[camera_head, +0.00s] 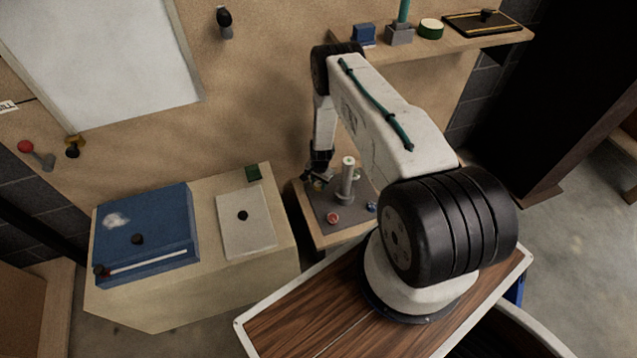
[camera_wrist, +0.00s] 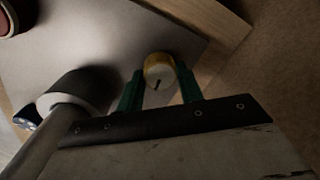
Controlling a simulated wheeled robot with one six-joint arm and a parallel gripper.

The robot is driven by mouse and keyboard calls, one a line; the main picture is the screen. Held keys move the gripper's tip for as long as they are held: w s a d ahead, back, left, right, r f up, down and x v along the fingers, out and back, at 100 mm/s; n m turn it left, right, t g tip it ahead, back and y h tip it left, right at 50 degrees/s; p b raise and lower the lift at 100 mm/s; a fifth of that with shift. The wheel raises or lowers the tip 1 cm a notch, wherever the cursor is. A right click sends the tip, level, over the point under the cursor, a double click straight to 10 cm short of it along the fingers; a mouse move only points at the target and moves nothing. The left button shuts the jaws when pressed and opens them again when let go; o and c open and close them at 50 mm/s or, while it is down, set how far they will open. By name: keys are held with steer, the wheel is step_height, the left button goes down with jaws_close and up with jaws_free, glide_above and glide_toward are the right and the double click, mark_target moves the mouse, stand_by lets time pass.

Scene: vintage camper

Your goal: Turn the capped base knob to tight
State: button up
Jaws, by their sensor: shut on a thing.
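The capped base knob (camera_wrist: 160,66) has a pale top, a yellow rim and a short dark mark at its lower edge in the wrist view. My gripper (camera_wrist: 160,82) has green fingers, one on each side of the knob, and is shut on it. In the head view my gripper (camera_head: 318,178) is low at the left side of a grey base plate (camera_head: 325,206), and mostly hides the knob there. Whether the mark lines up with any tight marking cannot be told.
A grey upright post (camera_head: 347,182) stands close to the right of my gripper. A red knob (camera_head: 333,218) and a blue knob (camera_head: 371,207) sit on the plate's near side. A cabinet with a blue case (camera_head: 150,225) stands left. A shelf (camera_head: 450,46) runs above.

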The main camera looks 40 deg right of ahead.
steer(key=m, duration=0.4)
steer(key=shift+a+m, duration=0.1)
steer(key=shift+m, duration=0.2)
steer(key=m, duration=0.4)
steer(key=shift+m, duration=0.3)
steer(key=m, duration=0.4)
steer(key=shift+h, duration=0.3)
steer(key=shift+a+m, duration=0.1)
steer(key=shift+m, duration=1.9)
steer(key=o, duration=1)
